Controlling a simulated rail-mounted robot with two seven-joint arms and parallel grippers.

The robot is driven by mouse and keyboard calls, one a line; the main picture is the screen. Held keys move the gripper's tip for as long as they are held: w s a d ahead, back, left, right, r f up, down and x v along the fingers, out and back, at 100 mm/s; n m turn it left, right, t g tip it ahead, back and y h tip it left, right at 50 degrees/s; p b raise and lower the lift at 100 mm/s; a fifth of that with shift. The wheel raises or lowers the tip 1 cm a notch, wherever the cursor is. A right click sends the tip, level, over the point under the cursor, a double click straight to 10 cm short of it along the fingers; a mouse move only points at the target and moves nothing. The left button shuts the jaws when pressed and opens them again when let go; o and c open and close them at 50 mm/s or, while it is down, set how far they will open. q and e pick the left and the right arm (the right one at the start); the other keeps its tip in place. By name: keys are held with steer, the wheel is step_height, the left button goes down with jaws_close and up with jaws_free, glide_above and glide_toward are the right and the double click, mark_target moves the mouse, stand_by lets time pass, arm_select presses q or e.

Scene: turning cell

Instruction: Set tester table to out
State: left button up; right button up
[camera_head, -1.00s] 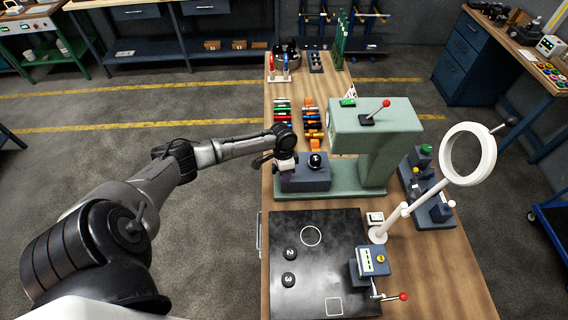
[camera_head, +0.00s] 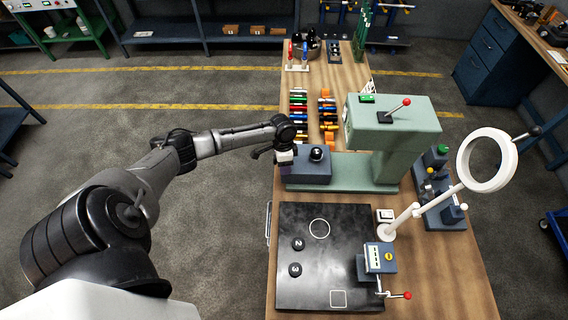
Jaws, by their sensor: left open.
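The tester (camera_head: 395,125) is a pale green machine with a red-knobbed lever on top, standing on the wooden bench. Its table appears to be the blue-grey block (camera_head: 305,174) with a black round knob (camera_head: 317,154), on the green base left of the machine's column. My left gripper (camera_head: 284,157) is open at the left end of this block, close to its upper left edge. I cannot tell whether it touches the block. The fingertips are small and partly dark against the bench edge. My right gripper is not in view.
A black plate (camera_head: 320,260) with numbered discs lies in front of the tester. A ring lamp (camera_head: 487,160) on a white arm stands at right. Colored cylinders (camera_head: 299,112) lie in rows behind. The floor left of the bench is clear.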

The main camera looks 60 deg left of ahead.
arm_select(q)
steer(key=shift+r, duration=0.1)
steer(key=shift+w+a+r, duration=0.1)
steer(key=shift+r, duration=0.25)
step_height(320, 180, up, 13)
steer(key=a+b, duration=0.2)
steer(key=shift+w+a+f, duration=0.15)
steer(key=shift+w, duration=0.25)
